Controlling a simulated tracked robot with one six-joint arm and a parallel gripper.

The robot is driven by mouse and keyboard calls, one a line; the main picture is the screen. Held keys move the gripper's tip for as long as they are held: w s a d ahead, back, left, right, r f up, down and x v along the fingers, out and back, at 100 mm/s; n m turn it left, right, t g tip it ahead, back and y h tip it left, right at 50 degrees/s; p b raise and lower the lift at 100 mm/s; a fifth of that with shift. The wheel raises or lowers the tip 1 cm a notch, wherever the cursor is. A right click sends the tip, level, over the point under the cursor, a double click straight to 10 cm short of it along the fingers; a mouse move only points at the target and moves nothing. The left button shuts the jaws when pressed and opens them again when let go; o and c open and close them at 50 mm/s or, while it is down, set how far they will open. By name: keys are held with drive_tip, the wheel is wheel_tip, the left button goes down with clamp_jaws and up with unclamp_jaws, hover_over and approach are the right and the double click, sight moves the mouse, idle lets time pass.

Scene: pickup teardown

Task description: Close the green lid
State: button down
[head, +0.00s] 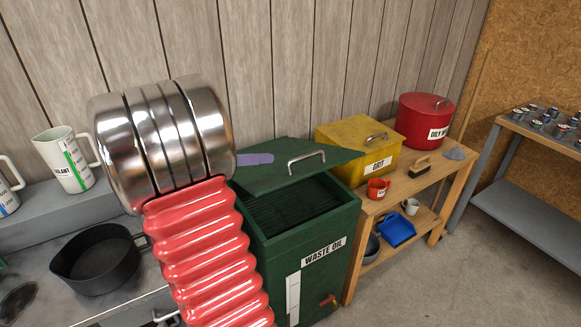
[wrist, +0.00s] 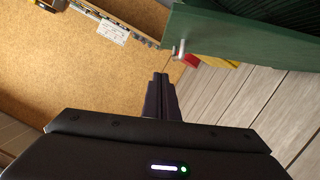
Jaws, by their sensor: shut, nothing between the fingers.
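The green lid (head: 275,155) of the green waste oil bin (head: 310,255) stands partly open. Its metal handle is on top, and the dark ribbed inside of the bin shows below its front edge. In the wrist view, a green panel that looks like the lid (wrist: 235,35) fills the upper right, with a metal handle at its lower left. My gripper's dark fingers (wrist: 161,84) are pressed together and empty, to the left of and below that panel. In the head view, the purplish finger part (head: 255,159) shows by the lid's left edge. I cannot tell whether they touch.
A black pan (head: 97,262) and a white jug (head: 68,160) are at left. Floor at right is clear.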

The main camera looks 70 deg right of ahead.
hover_over(297, 177)
drive_tip(key=w, duration=0.2)
drive_tip(key=shift+s+d+f, duration=0.15)
drive_tip(key=shift+d+f, duration=0.05)
drive_tip(key=shift+f, duration=0.35)
drive_tip(key=shift+s+d+f, duration=0.1)
drive_tip(key=shift+d+f, duration=0.1)
drive_tip(key=shift+f, duration=0.35)
drive_tip(key=f, duration=0.1)
drive_tip(key=s+f, duration=0.1)
drive_tip(key=shift+a+f, duration=0.15)
drive_tip(key=shift+f, duration=0.25)
drive_tip(key=shift+s+a+f, duration=0.15)
drive_tip(key=shift+s+f, duration=0.05)
drive_tip(key=shift+f, duration=0.3)
drive_tip(key=shift+f, duration=0.1)
